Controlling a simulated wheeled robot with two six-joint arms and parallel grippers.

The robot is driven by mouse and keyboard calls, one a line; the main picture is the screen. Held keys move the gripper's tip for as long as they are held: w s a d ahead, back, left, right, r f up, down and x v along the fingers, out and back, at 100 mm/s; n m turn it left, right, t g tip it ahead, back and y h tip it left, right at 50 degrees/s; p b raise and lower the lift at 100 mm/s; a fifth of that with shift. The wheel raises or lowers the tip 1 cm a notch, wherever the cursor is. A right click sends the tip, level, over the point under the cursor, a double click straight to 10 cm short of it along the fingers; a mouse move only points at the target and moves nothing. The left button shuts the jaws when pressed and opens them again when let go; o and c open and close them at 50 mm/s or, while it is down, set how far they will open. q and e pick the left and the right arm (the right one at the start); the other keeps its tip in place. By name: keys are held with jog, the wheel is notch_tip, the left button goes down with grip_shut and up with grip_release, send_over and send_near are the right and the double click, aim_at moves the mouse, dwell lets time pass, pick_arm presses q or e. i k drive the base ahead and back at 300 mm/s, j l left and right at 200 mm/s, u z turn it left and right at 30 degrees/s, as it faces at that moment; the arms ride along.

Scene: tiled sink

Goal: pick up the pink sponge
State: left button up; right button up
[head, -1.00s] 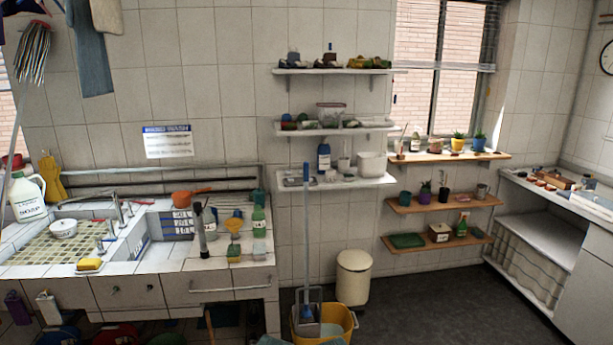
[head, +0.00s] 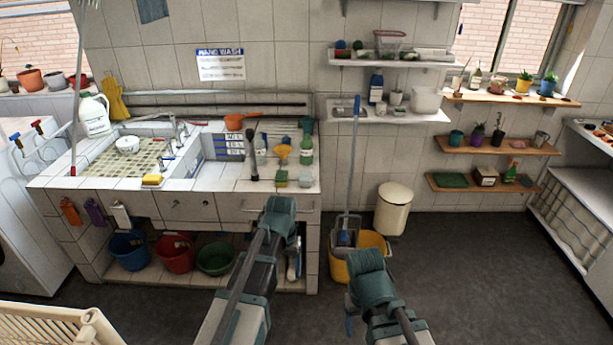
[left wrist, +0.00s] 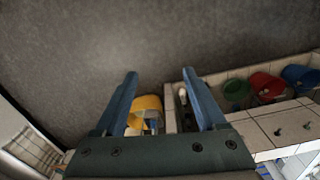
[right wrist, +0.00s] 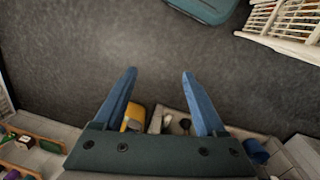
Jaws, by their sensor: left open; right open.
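I cannot make out a pink sponge in any view. In the head view, a yellow sponge (head: 152,180) lies at the sink's front edge. A small green block (head: 281,176) stands on the counter at the right, with a pale grey-green block (head: 305,179) beside it. Both my arms reach in from the bottom of the head view, below and in front of the counter. My left gripper (left wrist: 160,74) is open and empty in the left wrist view, its fingers wide apart. My right gripper (right wrist: 159,74) is open and empty in the right wrist view.
The tiled counter (head: 215,185) also holds a green bottle (head: 306,148), an orange funnel (head: 283,153) and a dark brush (head: 252,165). Coloured buckets sit under it. A yellow mop bucket (head: 373,243) and a cream bin (head: 394,210) stand right of it. The dark floor is mostly clear.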

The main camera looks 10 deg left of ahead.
aim_at(305, 175)
jog(key=i+l+u, duration=0.1)
jog(key=i, duration=0.45)
jog(key=i+l, duration=0.15)
jog(key=i, duration=0.45)
jog(key=i+l+u, duration=0.15)
jog(key=i, duration=0.4)
jog(key=i+l+u, duration=0.1)
jog(key=i, duration=0.45)
